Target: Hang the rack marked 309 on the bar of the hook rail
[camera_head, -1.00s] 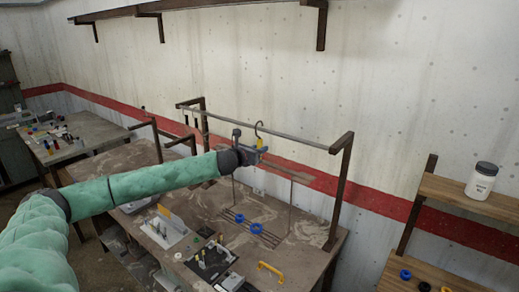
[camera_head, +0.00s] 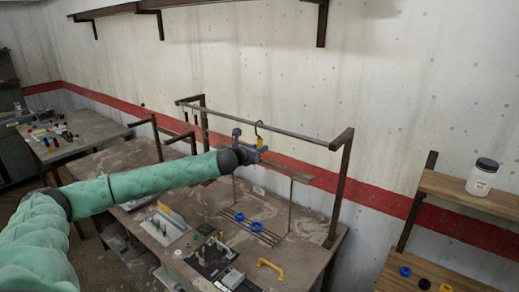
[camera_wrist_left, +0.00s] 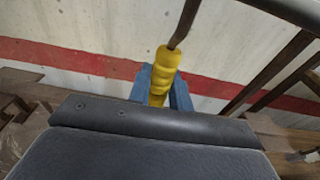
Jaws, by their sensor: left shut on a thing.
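My left gripper (camera_head: 260,151) is shut on the yellow grip (camera_wrist_left: 158,82) below a dark hook (camera_head: 258,127). The rack hangs from this grip: a brown crossbar (camera_head: 290,171), thin uprights and a wire bottom with blue rings (camera_head: 255,227). The number 309 cannot be read. The hook's curve overlaps the grey bar (camera_head: 300,138) of the hook rail in the head view; I cannot tell whether it touches the bar. In the left wrist view the hook's stem rises from the grip and its tip is out of frame. My right gripper is not in view.
The rail's brown posts (camera_head: 341,190) stand on the worktable (camera_head: 310,250). A yellow handle (camera_head: 270,268) and a grey tray (camera_head: 162,228) lie there. A shelf (camera_head: 470,195) with a white jar (camera_head: 482,178) is at the right. The wall is close behind.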

